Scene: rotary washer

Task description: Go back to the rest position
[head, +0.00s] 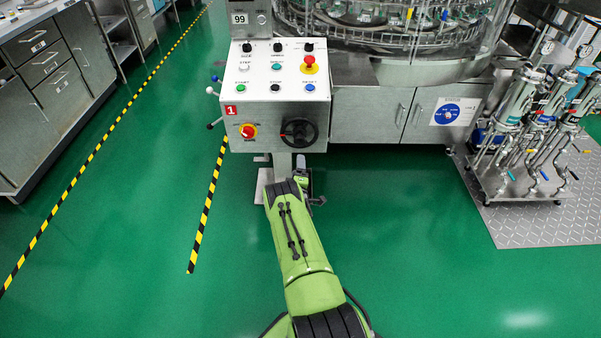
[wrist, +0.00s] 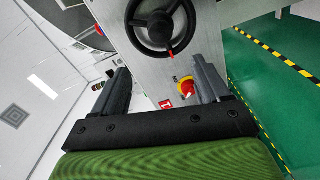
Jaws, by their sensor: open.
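My green arm reaches forward in the head view to just below and in front of the washer's control panel (head: 276,85). My gripper (wrist: 160,66) shows in the wrist view with its two dark fingers wide apart and nothing between them. In the head view my arm mostly hides it. The black handwheel (head: 299,132) is on the panel's front face, just beyond the arm's end. It also shows in the wrist view (wrist: 155,25), beyond the fingertips and apart from them. The red-and-yellow rotary switch (head: 248,131) is left of the wheel.
Steel cabinet doors (head: 372,115) stand right of the panel. A pump stand (head: 520,150) is at the far right on a grey mat (head: 530,220). Steel drawers (head: 45,75) line the left. Green floor is open on both sides of my arm, with striped tape (head: 207,205) at left.

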